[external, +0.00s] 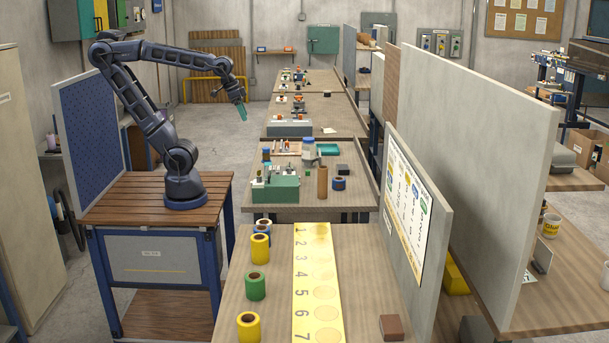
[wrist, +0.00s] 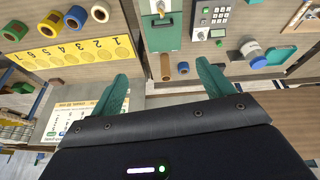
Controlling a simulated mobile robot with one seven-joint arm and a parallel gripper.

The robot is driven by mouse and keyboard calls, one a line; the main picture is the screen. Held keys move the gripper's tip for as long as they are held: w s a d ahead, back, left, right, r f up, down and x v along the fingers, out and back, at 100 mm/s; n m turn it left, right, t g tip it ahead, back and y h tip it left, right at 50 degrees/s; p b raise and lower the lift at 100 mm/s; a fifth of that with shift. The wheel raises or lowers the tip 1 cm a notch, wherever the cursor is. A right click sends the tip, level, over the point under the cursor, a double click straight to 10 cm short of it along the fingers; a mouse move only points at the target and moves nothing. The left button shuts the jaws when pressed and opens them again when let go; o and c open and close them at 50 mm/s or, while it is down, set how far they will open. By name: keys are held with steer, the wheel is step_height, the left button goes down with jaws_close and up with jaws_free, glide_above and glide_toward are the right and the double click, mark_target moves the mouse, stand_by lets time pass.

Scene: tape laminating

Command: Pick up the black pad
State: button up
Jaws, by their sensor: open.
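The black pad (external: 342,169) appears as a small dark block on the second bench, near its right side. It lies just behind a blue tape roll (external: 339,183) and right of a jar with a blue lid (external: 309,148). My gripper (external: 242,112) is raised in the air, left of the benches and well away from the pad. In the wrist view my gripper (wrist: 162,88) has its two teal fingers spread apart with nothing between them. I cannot clearly pick out the pad in the wrist view; the right finger may hide it.
A brown cylinder (external: 322,182) stands left of the blue roll, beside a green machine (external: 275,188). The near bench has tape rolls (external: 256,286) and a yellow numbered strip (external: 310,260). An upright panel (external: 410,195) edges its right side.

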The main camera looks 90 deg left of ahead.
steer(key=w+a+r+n+g, duration=0.1)
steer(key=w+a+n, duration=0.15)
steer(key=w, duration=0.55)
steer(key=w+a+r+n, duration=0.1)
steer(key=w+a+n, duration=0.15)
steer(key=w, duration=0.55)
steer(key=n+g+h, duration=0.2)
steer(key=n+g, duration=0.1)
steer(key=n, duration=0.9)
glide_above(343, 166)
steer(key=a, duration=0.1)
step_height(343, 166, down, 27)
steer(key=shift+d+f, duration=0.25)
steer(key=shift+f, duration=1.45)
steer(key=shift+d+f, duration=0.25)
steer(key=shift+f, duration=1.4)
steer(key=shift+d+f, duration=0.25)
steer(key=shift+f, duration=1.45)
steer(key=c, duration=1.1)
steer(key=shift+o, duration=0.2)
steer(key=shift+r, duration=0.15)
